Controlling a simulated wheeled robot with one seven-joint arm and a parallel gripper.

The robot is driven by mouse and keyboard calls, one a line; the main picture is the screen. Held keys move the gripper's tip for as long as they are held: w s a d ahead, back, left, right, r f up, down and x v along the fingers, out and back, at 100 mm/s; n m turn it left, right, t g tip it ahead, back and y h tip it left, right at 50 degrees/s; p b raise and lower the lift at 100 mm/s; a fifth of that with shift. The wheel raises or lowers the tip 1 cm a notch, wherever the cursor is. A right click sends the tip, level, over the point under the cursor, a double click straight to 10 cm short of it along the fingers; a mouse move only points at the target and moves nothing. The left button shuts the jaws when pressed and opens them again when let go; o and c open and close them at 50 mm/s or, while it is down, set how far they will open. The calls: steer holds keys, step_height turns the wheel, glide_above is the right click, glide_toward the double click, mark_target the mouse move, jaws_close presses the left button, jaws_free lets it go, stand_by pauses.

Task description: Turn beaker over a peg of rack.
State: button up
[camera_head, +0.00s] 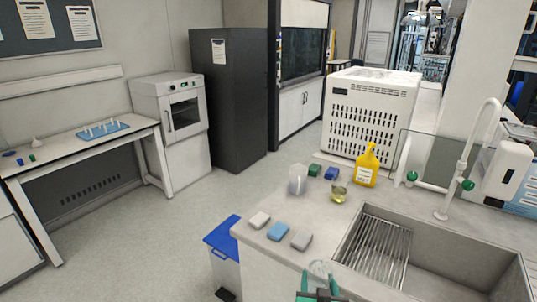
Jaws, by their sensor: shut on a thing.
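My gripper (320,291) is at the bottom edge of the head camera view, with green fingertips, shut on a clear glass beaker (320,268). The beaker is at the front of the sink counter; whether it touches the counter and which way its mouth faces I cannot tell. A blue rack with several upright pale pegs (103,131) lies on the white table at the left, far from my gripper.
A metal sink with a wire grid (378,253) is right of my gripper. Three sponges (277,231), a pale container (298,180), a flask with yellow liquid (339,193) and a yellow bottle (367,167) stand on the counter. A blue-lidded bin (224,237) stands beside it. Open floor lies between counter and table.

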steer(key=w+a+f+n+y, duration=0.1)
steer(key=w+a+f, duration=0.3)
steer(key=a+f, duration=0.25)
steer(key=w+a+f+n+y, duration=0.1)
steer(key=w+a+f, duration=0.45)
steer(key=a, duration=0.25)
steer(key=s+f, duration=1.8)
steer(key=f, duration=0.1)
steer(key=shift+s, duration=0.4)
